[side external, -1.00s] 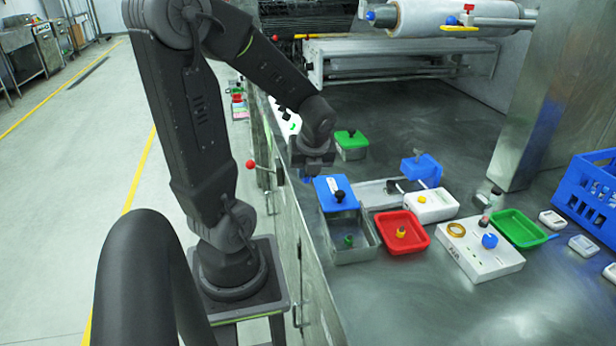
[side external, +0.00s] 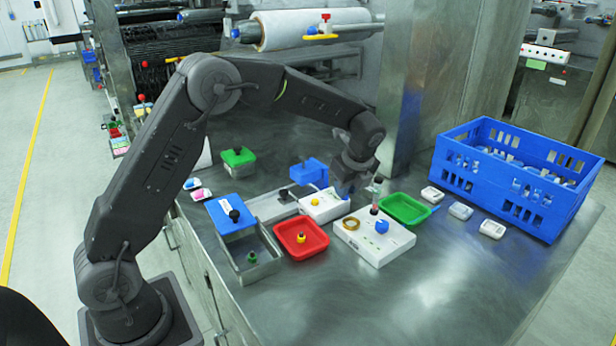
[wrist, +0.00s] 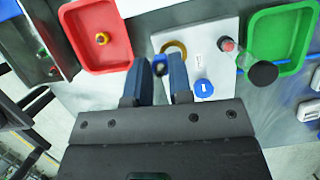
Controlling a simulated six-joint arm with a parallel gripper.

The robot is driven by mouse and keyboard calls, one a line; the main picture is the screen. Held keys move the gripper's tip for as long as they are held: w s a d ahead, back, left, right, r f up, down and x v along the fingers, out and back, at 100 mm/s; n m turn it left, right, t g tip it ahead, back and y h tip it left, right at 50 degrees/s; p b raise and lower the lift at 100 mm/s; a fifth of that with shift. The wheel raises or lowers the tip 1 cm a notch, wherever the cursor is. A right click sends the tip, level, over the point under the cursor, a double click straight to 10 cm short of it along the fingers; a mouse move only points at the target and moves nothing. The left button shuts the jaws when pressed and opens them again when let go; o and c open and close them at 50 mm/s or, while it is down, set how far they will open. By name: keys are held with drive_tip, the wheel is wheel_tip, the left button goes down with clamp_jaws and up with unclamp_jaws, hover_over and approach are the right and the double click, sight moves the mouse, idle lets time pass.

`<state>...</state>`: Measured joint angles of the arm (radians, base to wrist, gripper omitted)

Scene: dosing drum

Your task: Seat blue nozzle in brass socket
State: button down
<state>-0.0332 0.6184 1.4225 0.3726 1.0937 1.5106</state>
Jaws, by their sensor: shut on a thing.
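The brass socket (side external: 351,223) is a gold ring on top of a white block (side external: 372,245); in the wrist view the ring (wrist: 173,48) shows just beyond my fingertips. My gripper (side external: 344,190) hangs above and slightly behind the ring in the side view. In the wrist view my gripper (wrist: 161,62) has its two dark blue fingers closed around a small dark blue piece (wrist: 160,66), which I take for the blue nozzle. Its lower end is hard to make out. It is apart from the ring in the side view. A separate blue knob (side external: 381,226) stands on the same block.
A red-tipped dark post (side external: 374,209) rises at the block's back edge. A green tray (side external: 405,209) lies behind it, a red tray (side external: 300,238) to the left. A white box with a yellow knob (side external: 315,202) stands close under my gripper. Bare table lies in front.

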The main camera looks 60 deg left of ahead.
drive_tip(key=shift+w+d+f, duration=0.2)
drive_tip(key=shift+d+f, duration=0.1)
drive_tip(key=shift+f, duration=0.65)
drive_tip(key=shift+w+d+f, duration=0.15)
drive_tip(key=shift+d+f, duration=0.2)
drive_tip(key=shift+f, duration=0.65)
drive_tip(key=shift+w+d+f, duration=0.2)
drive_tip(key=shift+d+f, duration=0.1)
drive_tip(key=shift+f, duration=0.65)
drive_tip(key=shift+f, duration=0.75)
idle(0.4)
drive_tip(key=shift+c, duration=2.4)
unclamp_jaws()
drive_tip(key=shift+r, duration=0.1)
wheel_tip(320, 180, up, 7)
